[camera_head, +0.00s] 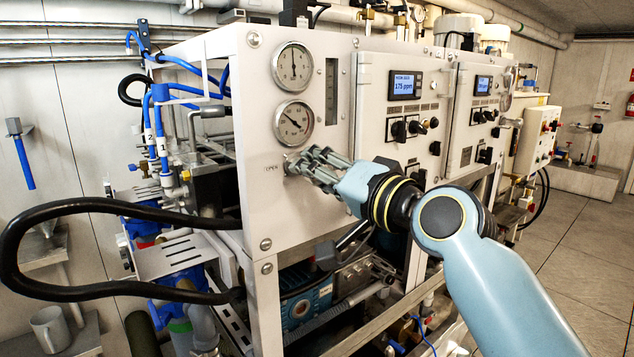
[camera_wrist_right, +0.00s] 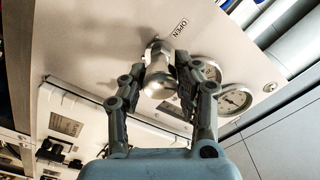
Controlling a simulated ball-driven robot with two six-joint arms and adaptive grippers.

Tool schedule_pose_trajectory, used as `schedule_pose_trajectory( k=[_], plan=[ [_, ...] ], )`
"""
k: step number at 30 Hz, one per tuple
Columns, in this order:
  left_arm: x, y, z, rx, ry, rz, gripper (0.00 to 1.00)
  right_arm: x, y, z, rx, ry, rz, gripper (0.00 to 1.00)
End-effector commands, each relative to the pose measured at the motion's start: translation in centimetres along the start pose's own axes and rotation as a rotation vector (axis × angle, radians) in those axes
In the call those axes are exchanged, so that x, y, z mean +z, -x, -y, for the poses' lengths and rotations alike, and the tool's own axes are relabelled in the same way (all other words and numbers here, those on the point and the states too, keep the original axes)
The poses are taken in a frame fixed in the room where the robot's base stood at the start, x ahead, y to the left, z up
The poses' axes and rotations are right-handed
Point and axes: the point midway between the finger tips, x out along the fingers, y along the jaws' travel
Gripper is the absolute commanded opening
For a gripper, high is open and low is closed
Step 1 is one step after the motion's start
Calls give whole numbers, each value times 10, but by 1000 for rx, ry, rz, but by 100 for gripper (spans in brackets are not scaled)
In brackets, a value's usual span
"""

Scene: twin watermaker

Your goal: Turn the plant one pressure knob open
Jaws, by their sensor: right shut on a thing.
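The plant one pressure knob (camera_wrist_right: 158,72) is a silvery metal knob on the white front panel (camera_head: 257,215), beside an OPEN label (camera_wrist_right: 180,28). My right gripper (camera_wrist_right: 158,82) has its two fingers on either side of the knob and is shut on it. In the head view my right gripper (camera_head: 298,166) reaches the panel just below the lower gauge, and its fingers hide the knob. The OPEN label also shows in the head view (camera_head: 271,168), left of the fingers. My left gripper is in neither view.
Two round gauges, an upper one (camera_head: 293,66) and a lower one (camera_head: 293,124), sit above the knob. A control box with a lit display (camera_head: 404,85) stands right of them. A black hose (camera_head: 110,205) loops out at the left. Open floor (camera_head: 590,250) lies at the right.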

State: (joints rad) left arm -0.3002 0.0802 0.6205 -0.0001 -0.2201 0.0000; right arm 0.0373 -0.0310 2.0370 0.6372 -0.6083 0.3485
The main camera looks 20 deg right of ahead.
Motion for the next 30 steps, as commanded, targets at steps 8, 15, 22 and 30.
schedule_pose_trajectory(
  k=[8,15,22,30],
  plan=[
    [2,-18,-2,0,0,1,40,3,0,-4,2,262,3,0],
    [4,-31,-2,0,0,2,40,3,0,-4,2,490,4,0],
    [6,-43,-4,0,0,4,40,3,0,-4,2,708,6,0],
    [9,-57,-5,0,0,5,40,4,0,-5,2,963,8,0]
  ],
)
